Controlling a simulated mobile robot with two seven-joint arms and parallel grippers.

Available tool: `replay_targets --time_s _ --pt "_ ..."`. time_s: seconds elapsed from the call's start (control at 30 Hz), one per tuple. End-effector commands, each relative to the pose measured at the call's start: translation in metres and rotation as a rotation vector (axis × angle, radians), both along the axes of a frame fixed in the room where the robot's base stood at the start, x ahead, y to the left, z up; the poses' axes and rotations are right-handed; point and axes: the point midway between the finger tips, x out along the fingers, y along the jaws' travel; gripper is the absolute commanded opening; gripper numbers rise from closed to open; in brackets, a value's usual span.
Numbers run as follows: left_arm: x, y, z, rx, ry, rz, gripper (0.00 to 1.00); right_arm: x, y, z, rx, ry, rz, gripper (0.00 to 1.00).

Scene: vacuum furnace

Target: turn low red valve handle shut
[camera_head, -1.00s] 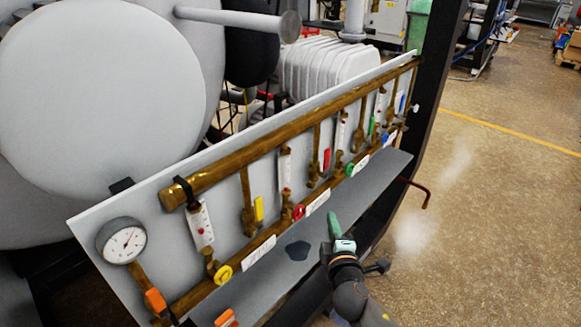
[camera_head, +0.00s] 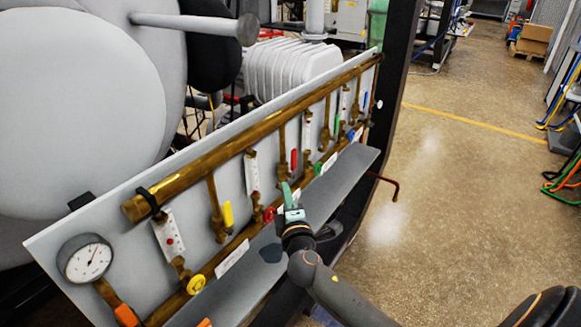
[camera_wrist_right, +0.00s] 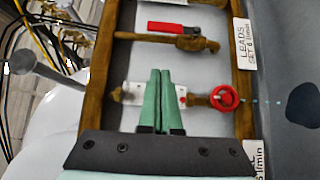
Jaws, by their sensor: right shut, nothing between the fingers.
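A round red handwheel (camera_head: 269,214) sits low on the panel, by the lower brass pipe. It also shows in the right wrist view (camera_wrist_right: 224,98), right of my fingers. A red lever handle (camera_head: 294,159) sits higher, on a brass valve; in the wrist view it lies above my fingers (camera_wrist_right: 168,27). My right gripper (camera_head: 286,190), with green fingers, is in front of the panel, just right of the red handwheel in the head view. Its fingers are together and empty, and in the wrist view (camera_wrist_right: 160,74) they overlap a white flow meter. My left gripper is not in view.
A yellow handwheel (camera_head: 196,284), a yellow lever (camera_head: 228,214) and a pressure gauge (camera_head: 86,259) are further left on the panel. A grey shelf (camera_head: 325,195) runs below the pipes. A bent rod (camera_head: 384,181) sticks out right. Open floor (camera_head: 440,190) lies beyond.

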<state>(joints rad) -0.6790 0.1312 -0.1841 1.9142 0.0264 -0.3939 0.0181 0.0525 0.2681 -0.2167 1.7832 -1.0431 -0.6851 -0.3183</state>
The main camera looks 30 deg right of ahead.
Motion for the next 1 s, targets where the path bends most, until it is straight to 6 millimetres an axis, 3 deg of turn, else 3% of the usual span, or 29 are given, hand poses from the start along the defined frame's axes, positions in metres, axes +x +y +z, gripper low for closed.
replay_targets --time_s 0.4,0.63,1.0 --pt "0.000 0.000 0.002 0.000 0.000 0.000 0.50 0.069 -0.030 0.001 0.000 -0.001 -0.002 0.00" --pt "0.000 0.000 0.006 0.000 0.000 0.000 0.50 0.079 -0.059 0.000 -0.001 0.000 -0.001 0.00" --pt "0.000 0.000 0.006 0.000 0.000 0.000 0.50 0.081 -0.065 0.000 0.001 0.000 0.000 0.00"
